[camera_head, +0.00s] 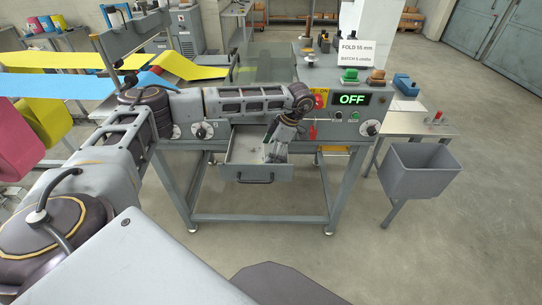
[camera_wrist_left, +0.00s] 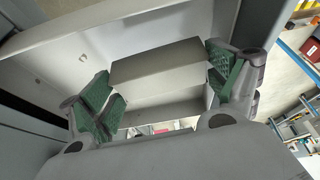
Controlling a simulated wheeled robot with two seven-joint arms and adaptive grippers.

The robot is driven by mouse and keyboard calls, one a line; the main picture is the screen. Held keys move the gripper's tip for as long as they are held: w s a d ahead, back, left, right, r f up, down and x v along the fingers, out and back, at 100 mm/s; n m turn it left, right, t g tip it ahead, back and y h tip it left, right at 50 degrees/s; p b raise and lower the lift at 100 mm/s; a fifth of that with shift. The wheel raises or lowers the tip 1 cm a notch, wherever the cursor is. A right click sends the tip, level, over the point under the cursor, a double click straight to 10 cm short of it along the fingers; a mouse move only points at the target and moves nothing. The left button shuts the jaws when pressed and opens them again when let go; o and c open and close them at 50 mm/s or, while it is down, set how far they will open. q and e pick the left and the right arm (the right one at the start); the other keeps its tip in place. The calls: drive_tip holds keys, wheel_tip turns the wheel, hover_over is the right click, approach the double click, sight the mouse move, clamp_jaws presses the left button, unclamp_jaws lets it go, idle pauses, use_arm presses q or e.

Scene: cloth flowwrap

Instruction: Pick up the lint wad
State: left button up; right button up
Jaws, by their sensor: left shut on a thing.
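My left gripper (camera_head: 275,147) reaches down into the open drawer under the machine. In the left wrist view its two green-padded fingers (camera_wrist_left: 164,90) stand wide apart, shut on a pale grey, block-like thing that spans the gap. I take this thing to be the lint wad (camera_wrist_left: 160,66); its shape is plain and its underside is hidden. In the head view the gripper and the drawer front hide it, and I cannot make it out there. My right gripper is not in view.
The drawer's (camera_head: 257,173) walls surround the gripper closely. The machine panel (camera_head: 345,113) above reads OFF. A grey bin (camera_head: 420,175) stands to the right. Blue cloth (camera_head: 70,84) and yellow cloth (camera_head: 178,66) run in at the left. The floor in front is clear.

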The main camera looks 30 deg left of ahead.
use_arm(q)
drive_tip(key=shift+r, duration=3.95)
